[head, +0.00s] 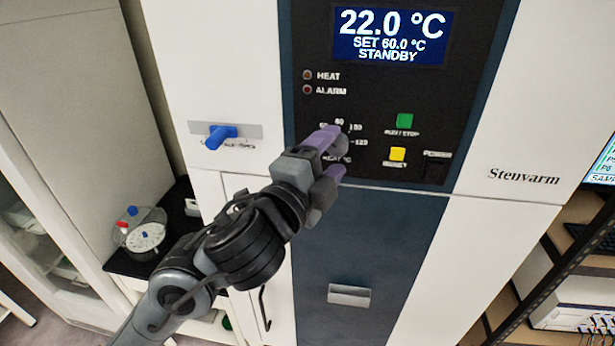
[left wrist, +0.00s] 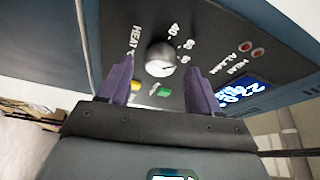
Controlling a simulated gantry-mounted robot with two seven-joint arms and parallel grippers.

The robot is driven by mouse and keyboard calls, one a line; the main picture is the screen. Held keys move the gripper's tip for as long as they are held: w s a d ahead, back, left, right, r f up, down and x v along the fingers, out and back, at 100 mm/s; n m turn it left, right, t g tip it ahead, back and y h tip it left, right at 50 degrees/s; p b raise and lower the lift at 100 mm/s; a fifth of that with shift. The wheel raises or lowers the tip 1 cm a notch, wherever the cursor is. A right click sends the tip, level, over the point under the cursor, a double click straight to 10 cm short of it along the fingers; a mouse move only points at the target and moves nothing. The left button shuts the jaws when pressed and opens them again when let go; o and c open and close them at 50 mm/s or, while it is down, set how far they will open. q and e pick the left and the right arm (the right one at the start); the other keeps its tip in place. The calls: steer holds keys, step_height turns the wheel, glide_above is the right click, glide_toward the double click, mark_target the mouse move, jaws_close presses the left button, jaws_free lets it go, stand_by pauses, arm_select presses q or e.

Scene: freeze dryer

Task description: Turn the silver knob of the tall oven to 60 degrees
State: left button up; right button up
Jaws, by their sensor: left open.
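The silver knob (left wrist: 160,58) is on the tall oven's dark control panel (head: 465,75), with a printed temperature scale around it. In the head view the knob is mostly hidden by my left gripper (head: 331,155). In the left wrist view my gripper's two purple fingers (left wrist: 157,78) are open, one on each side of the knob, with gaps visible between them and it. The oven's display (head: 390,36) reads 22.0 °C, SET 60.0 °C, STANDBY. My right gripper is not in view.
A green button (head: 404,120) and a yellow button (head: 397,154) sit right of the knob. A blue lever (head: 220,136) projects from the white panel at left. A drawer handle (head: 348,295) is below. A round device with coloured knobs (head: 144,236) stands at lower left.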

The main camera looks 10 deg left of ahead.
arm_select(q)
steer(key=p+v, duration=0.1)
steer(key=v, duration=0.8)
steer(key=shift+s, duration=0.15)
steer(key=shift+f, duration=0.15)
